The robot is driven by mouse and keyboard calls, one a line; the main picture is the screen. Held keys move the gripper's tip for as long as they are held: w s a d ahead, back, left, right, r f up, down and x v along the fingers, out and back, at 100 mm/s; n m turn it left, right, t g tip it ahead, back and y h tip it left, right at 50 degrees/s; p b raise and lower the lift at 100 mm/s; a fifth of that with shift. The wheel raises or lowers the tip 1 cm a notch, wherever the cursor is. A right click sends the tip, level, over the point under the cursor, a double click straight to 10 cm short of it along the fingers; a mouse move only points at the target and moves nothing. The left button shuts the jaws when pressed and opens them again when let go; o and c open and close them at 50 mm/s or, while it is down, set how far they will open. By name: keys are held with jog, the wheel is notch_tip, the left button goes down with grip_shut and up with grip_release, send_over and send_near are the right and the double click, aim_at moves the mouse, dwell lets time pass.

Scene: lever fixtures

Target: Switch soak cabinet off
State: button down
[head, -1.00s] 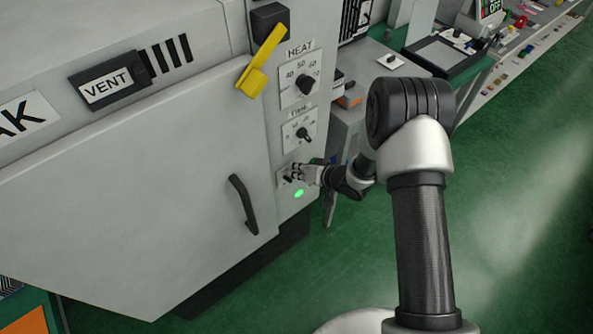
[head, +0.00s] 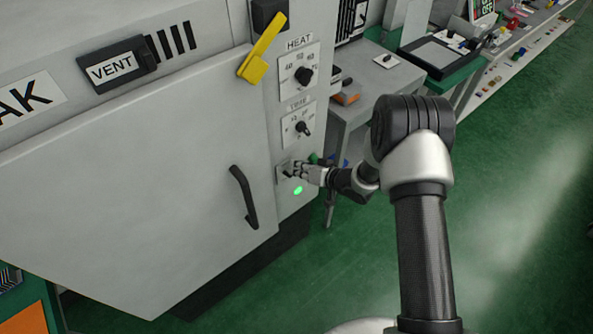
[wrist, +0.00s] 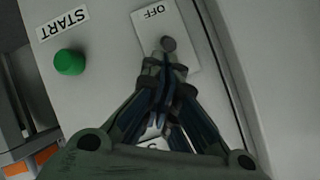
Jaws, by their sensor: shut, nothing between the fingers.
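The soak cabinet (head: 140,180) is a large grey box with a door and a control strip on its right side. Near the bottom of the strip is a small switch plate (wrist: 148,22), labelled OFF in the wrist view, with a round dark knob tip (wrist: 168,44) on it. My gripper (head: 290,168) is at this plate, fingers pointing at it. In the wrist view the shut fingertips (wrist: 168,62) are right by the knob tip; I cannot tell if they touch. The fingers hide the plate's lower part. A green lamp (head: 297,190) glows below the switch.
The HEAT dial (head: 304,75) and TIME dial (head: 302,128) sit above the switch. A yellow lever (head: 262,50) and the black door handle (head: 243,196) stick out nearby. A green START button (wrist: 69,62) is beside the plate. Green floor is clear at right.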

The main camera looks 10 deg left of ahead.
jog(key=shift+s+d+f+b, duration=0.15)
jog(key=shift+s+d+f, duration=0.1)
jog(key=shift+f, duration=0.35)
jog(key=shift+s+d+f+b, duration=0.15)
jog(key=shift+d+f+b, duration=0.1)
jog(key=shift+f, duration=0.35)
jog(key=shift+s+d+f+b, duration=0.1)
jog(key=shift+s+d+f, duration=0.15)
jog(key=shift+f, duration=0.35)
jog(key=shift+r, duration=0.15)
dwell(0.5)
jog(key=shift+r+p, duration=0.6)
jog(key=shift+r, duration=0.05)
jog(key=shift+d, duration=0.1)
